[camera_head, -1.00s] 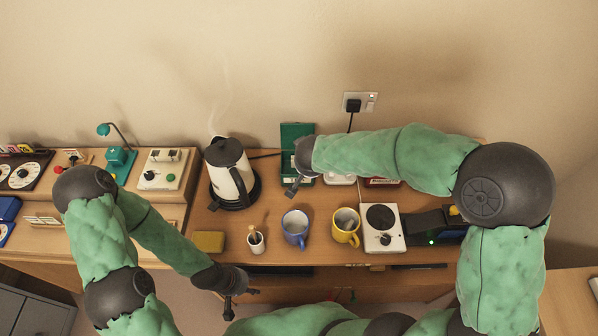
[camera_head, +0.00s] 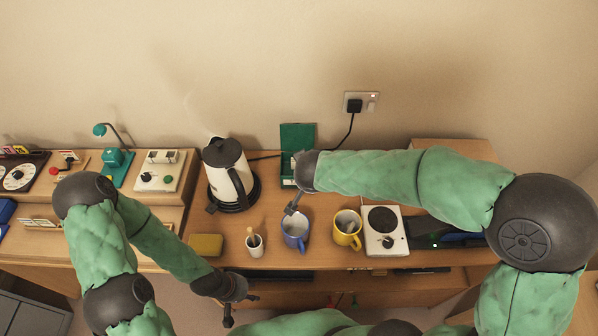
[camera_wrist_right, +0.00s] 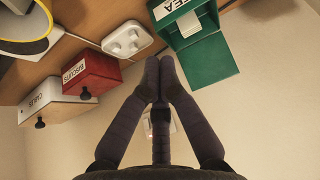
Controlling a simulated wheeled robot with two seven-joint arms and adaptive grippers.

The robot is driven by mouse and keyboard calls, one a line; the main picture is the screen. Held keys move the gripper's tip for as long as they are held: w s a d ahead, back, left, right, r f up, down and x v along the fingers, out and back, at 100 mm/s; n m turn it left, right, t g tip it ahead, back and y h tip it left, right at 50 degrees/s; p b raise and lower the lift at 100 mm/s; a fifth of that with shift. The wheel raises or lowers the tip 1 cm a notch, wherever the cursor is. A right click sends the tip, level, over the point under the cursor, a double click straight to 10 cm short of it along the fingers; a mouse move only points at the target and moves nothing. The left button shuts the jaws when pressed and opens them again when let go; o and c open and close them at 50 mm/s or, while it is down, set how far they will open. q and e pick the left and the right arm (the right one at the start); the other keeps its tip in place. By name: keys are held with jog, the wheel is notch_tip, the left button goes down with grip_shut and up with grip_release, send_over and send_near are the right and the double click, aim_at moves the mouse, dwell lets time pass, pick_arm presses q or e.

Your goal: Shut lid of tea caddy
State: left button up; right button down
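The green tea caddy (camera_wrist_right: 165,11) with its TEA label is at the top of the right wrist view. Its green lid (camera_wrist_right: 208,65) stands open, swung back on the wall side. In the head view the raised lid (camera_head: 297,137) shows at the back of the desk, and my right wrist hides part of the caddy body. My right gripper (camera_wrist_right: 159,75) has its fingertips together and holds nothing. It is beside the lid in the wrist view, with no clear contact. In the head view it (camera_head: 291,208) is in front of the caddy, above the blue mug. My left gripper (camera_head: 240,308) is open and empty at the desk's front edge.
A kettle (camera_head: 226,170) stands left of the caddy. A blue mug (camera_head: 295,240), a yellow mug (camera_head: 346,238) and a hotplate (camera_head: 394,243) stand in front. A white socket block (camera_wrist_right: 127,40) and a red BISCUITS box (camera_wrist_right: 92,73) are beside the caddy.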

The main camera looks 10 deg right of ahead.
jog(key=s+a+f+b, duration=0.1)
jog(key=s+b, duration=0.2)
jog(key=s, duration=0.4)
jog(key=shift+s+a, duration=0.25)
jog(key=shift+s, duration=0.1)
dwell(0.4)
jog(key=s+a+f+b, duration=0.2)
jog(key=s+b, duration=0.1)
jog(key=s, duration=0.6)
dwell(0.5)
